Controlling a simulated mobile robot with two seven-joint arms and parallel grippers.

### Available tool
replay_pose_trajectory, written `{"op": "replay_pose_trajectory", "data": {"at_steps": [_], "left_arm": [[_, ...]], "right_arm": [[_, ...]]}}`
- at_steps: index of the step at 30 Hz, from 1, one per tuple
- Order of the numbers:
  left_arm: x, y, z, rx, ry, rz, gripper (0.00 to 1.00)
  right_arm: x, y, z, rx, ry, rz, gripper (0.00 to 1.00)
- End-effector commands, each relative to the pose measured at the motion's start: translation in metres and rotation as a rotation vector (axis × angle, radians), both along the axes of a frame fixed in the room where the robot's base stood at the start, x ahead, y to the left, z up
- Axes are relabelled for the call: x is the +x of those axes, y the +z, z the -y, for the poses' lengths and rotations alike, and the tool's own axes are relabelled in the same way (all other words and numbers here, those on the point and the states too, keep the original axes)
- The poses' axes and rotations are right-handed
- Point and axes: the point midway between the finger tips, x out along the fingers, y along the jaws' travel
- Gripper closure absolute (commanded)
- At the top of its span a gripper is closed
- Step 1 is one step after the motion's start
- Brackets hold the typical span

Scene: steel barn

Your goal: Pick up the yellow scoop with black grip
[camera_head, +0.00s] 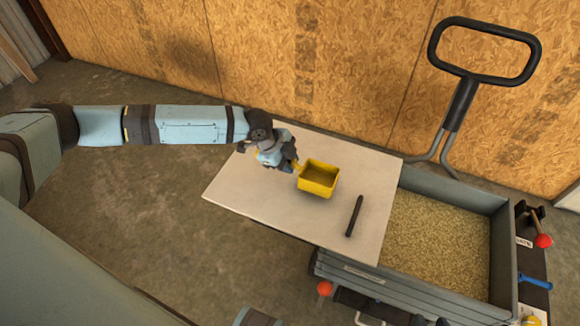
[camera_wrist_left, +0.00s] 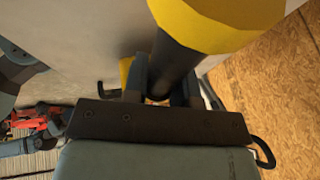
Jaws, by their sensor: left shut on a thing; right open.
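The yellow scoop (camera_head: 318,180) is at the middle of the pale tabletop (camera_head: 255,205) in the head view, with its open side up. My left gripper (camera_head: 294,166) reaches in from the left and is shut on the scoop's black grip. In the left wrist view the black grip (camera_wrist_left: 173,62) sits between the two fingers of my left gripper (camera_wrist_left: 162,88), and the yellow scoop (camera_wrist_left: 215,22) fills the top. I cannot tell whether the scoop touches the tabletop. My right gripper is not in view.
A black rod (camera_head: 354,216) lies on the tabletop right of the scoop. A grey cart bin (camera_head: 497,250) of grain-like material (camera_head: 435,240) adjoins on the right, with a tall looped handle (camera_head: 461,100) behind. A wooden wall (camera_head: 340,70) stands at the back. The tabletop's front left is clear.

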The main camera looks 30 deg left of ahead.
Motion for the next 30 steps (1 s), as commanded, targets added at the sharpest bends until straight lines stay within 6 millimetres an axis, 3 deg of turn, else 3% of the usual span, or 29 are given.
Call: {"op": "replay_pose_trajectory", "data": {"at_steps": [9, 15, 21, 30], "left_arm": [[0.001, 0.094, 0.000, -0.001, -0.001, 0.006, 0.94], [0.001, 0.141, 0.000, 0.000, -0.001, 0.005, 0.94], [0.001, 0.167, 0.000, -0.001, 0.000, 0.002, 0.94], [0.001, 0.174, 0.000, 0.000, -0.001, 0.001, 0.94]], "right_arm": [[-0.001, 0.009, 0.002, 0.003, -0.005, -0.015, 0.60], [-0.002, 0.009, 0.002, 0.005, -0.009, -0.027, 0.60], [-0.003, 0.007, 0.002, 0.005, -0.012, -0.037, 0.60], [-0.001, 0.009, 0.003, 0.008, -0.014, -0.032, 0.60]]}}
